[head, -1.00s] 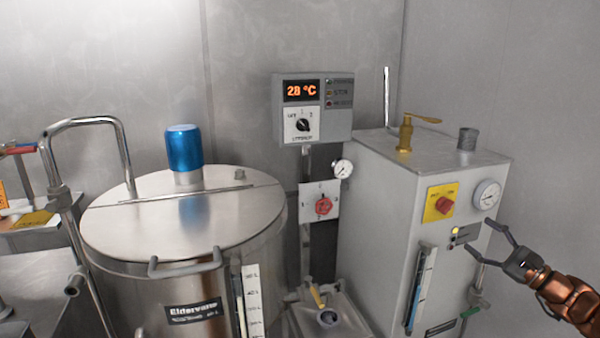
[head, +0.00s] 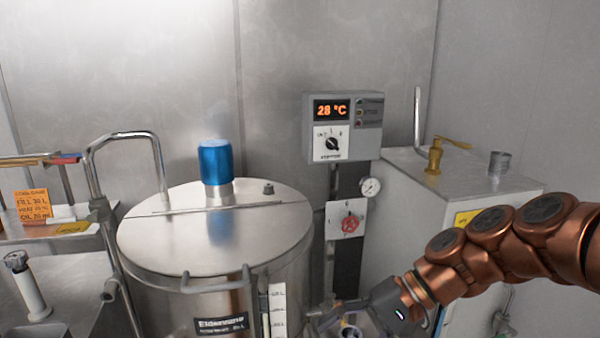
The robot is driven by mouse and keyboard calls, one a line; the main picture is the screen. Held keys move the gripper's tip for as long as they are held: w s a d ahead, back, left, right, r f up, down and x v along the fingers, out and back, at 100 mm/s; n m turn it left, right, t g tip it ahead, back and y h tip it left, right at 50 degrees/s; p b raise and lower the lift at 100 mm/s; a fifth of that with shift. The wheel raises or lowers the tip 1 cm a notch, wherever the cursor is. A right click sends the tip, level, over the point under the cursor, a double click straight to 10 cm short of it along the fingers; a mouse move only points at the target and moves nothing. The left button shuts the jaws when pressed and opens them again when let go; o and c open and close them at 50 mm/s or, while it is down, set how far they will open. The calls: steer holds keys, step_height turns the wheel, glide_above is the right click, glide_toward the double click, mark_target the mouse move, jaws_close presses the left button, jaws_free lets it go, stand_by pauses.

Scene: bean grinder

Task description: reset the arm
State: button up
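My copper arm (head: 505,240) reaches in from the right edge, in front of the grey boiler cabinet (head: 400,220). It slopes down and left to my gripper (head: 345,325) at the bottom of the view, right of the steel kettle (head: 190,270). The fingers blend with grey metal parts behind them and run towards the lower edge. I cannot tell how far apart they are. I see no object clearly held.
A control box (head: 343,127) reading 28 °C is on the wall, with a red knob (head: 350,222) below it. A blue motor cap (head: 215,162) stands on the kettle lid. A bent pipe (head: 125,137) and a side bench (head: 65,285) are at left.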

steer(key=s+d+f+n+h+p, duration=0.1)
steer(key=s+d+f+h, duration=0.2)
steer(key=s, duration=0.6)
steer(key=s+d+f+n+h+p, duration=0.1)
steer(key=s+d+f+n+h, duration=0.1)
steer(key=s+d+h, duration=0.5)
steer(key=shift+s+d+f+g+p, duration=0.4)
steer(key=shift+s+d+f, duration=0.3)
steer(key=shift+s, duration=0.25)
